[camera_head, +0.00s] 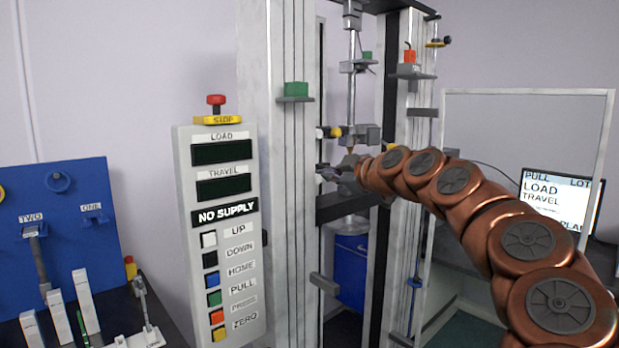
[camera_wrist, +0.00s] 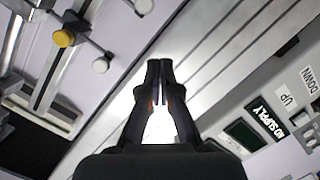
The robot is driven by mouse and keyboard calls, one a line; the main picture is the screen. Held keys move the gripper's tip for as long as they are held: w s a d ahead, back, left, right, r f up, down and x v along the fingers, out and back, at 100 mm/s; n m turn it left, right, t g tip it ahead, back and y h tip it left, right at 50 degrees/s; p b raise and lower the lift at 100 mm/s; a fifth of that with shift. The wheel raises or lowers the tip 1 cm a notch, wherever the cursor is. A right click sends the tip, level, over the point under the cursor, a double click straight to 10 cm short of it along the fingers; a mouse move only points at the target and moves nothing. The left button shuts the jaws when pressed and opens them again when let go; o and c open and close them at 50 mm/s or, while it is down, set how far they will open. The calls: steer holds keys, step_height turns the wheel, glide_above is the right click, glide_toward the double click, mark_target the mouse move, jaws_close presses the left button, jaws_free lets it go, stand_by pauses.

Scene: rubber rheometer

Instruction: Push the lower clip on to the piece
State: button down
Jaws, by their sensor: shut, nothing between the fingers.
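The test frame has two pale uprights (camera_head: 277,200). A thin vertical piece or rod (camera_head: 352,95) hangs between them from the upper head. Low on it sits a small grey block (camera_head: 367,135), with a yellow-tipped part (camera_head: 335,132) to its left. I cannot tell for sure which part is the lower clip. My gripper (camera_head: 322,173) is shut and empty, just below the yellow-tipped part and in front of the frame. In the wrist view my gripper (camera_wrist: 160,70) has its fingertips together; a yellow knob (camera_wrist: 63,38) lies to their upper left, apart from them.
A control panel (camera_head: 218,240) with a red stop button stands left of the frame, reading NO SUPPLY. A dark crossbeam (camera_head: 345,207) lies below my gripper. A clear screen (camera_head: 520,125) and a monitor (camera_head: 560,197) stand at right. A blue tool board (camera_head: 65,235) is at left.

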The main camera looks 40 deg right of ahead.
steer(key=shift+s+d+h, duration=0.25)
steer(key=shift+d+h, duration=0.05)
steer(key=shift+d, duration=0.85)
steer(key=shift+w, duration=0.1)
steer(key=p+x, duration=0.3)
steer(key=x, duration=0.6)
steer(key=shift+w+p, duration=0.35)
steer(key=shift+p, duration=0.05)
steer(key=shift+d, duration=0.15)
